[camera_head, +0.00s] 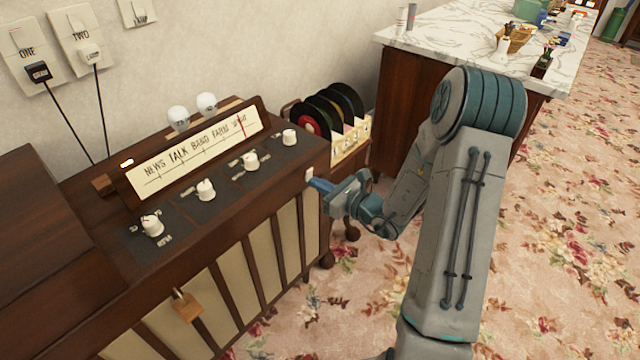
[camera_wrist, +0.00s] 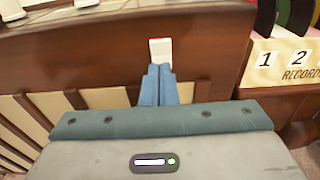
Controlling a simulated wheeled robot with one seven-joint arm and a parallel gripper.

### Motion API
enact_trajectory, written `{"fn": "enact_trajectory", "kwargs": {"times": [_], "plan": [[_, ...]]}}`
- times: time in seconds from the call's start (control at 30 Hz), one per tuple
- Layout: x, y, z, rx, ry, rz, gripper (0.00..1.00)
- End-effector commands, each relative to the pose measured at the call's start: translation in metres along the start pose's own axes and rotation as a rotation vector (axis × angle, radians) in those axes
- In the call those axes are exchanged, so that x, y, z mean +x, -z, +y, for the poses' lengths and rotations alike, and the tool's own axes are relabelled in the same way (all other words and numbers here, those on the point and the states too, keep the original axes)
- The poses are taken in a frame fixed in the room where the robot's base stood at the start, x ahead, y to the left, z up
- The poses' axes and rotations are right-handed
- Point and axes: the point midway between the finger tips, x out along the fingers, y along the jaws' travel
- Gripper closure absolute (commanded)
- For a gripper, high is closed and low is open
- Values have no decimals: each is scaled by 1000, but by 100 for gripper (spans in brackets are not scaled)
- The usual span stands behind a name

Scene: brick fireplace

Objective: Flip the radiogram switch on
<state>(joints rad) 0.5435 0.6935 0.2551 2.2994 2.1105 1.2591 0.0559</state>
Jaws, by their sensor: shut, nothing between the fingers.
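The radiogram (camera_head: 120,290) is a dark wooden cabinet with a lit dial panel (camera_head: 195,150) and several white knobs on top. A small white switch (camera_head: 309,174) sits on its right end, near the top edge; in the wrist view the switch (camera_wrist: 160,48) is white with a reddish strip along its top. My gripper (camera_head: 314,183) is shut and empty, its blue fingertips just at the switch. In the wrist view my gripper (camera_wrist: 159,70) has both fingers together, tips right below the switch's lower edge. I cannot tell whether they touch it.
A rack of records (camera_head: 340,125) stands behind the radiogram's right end, and its numbered front (camera_wrist: 285,65) shows at the wrist view's right. A marble-topped counter (camera_head: 440,35) is at the back. Patterned carpet (camera_head: 570,220) lies open at the right.

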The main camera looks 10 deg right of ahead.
Motion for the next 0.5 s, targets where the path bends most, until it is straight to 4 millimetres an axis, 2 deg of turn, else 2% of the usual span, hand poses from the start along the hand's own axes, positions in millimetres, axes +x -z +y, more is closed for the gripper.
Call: {"fn": "enact_trajectory", "kwargs": {"times": [0.17, 0.23, 0.5], "plan": [[-28, 8, -9, 2, 12, 2, 100], [-45, 9, -11, 4, 17, 3, 100], [-97, 21, -4, 3, 0, 1, 100]]}}
